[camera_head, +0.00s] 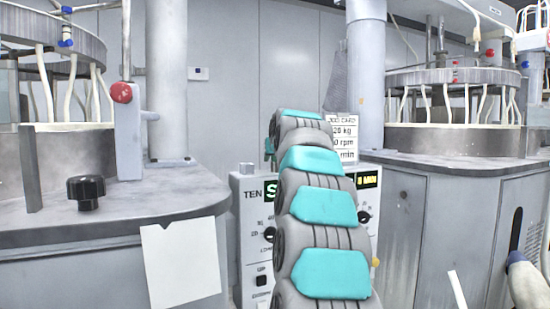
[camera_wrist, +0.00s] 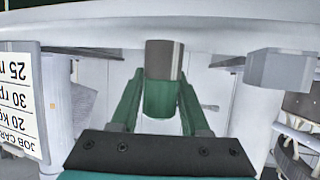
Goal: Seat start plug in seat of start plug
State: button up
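In the wrist view, my gripper (camera_wrist: 161,82) has two green fingers, one on each side of an upright cylinder. I take this cylinder for the start plug (camera_wrist: 164,60); it has a grey-brown end and a green body. The fingers appear closed against its sides. The plug's grey end overlaps a pale ledge in the picture; I cannot tell whether it touches. The seat of the start plug cannot be made out in either view. In the head view my arm hides my gripper and the plug.
A control panel (camera_head: 249,200) with green displays and knobs stands behind my arm, with a job card (camera_head: 344,137) above it. Polishing machines stand left (camera_head: 120,205) and right (camera_head: 420,165). A black knob (camera_head: 86,192) and a blank sheet (camera_head: 182,265) are at left.

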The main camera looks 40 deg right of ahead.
jog(key=o, duration=0.4)
jog(key=shift+s+r, duration=0.1)
jog(key=v, duration=0.7)
jog(key=shift+s+a+b, duration=0.15)
jog(key=shift+s+b, duration=0.1)
jog(key=shift+b, duration=0.05)
dwell(0.4)
